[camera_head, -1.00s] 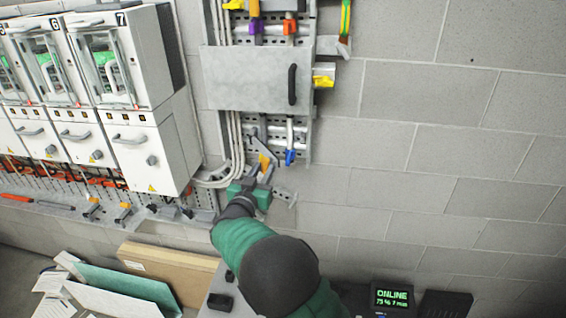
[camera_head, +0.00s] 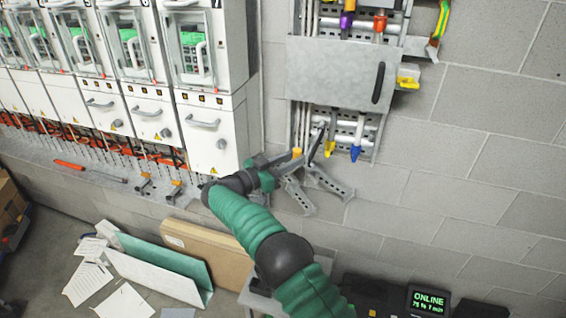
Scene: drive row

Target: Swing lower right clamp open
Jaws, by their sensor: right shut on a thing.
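The lower clamp area (camera_head: 340,128) is under the grey cover plate, with cable ends tipped orange (camera_head: 297,153), yellow (camera_head: 329,149) and blue (camera_head: 354,154). Two grey metal arms slant down to the right below it, one at the left (camera_head: 299,196) and one at the right (camera_head: 329,182). A dark, narrow lever (camera_head: 316,148) stands above them. My right gripper (camera_head: 284,160) reaches in from below, at the left of these parts, close to the orange tip. It is shut on a small grey clamp part, and its fingertips are partly hidden. My left gripper is not in view.
The grey cover plate (camera_head: 335,72) with a dark handle is above. White drive cabinets (camera_head: 213,130) stand close at the left. A shelf holds an orange-handled tool (camera_head: 70,165). The wall at the right is clear.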

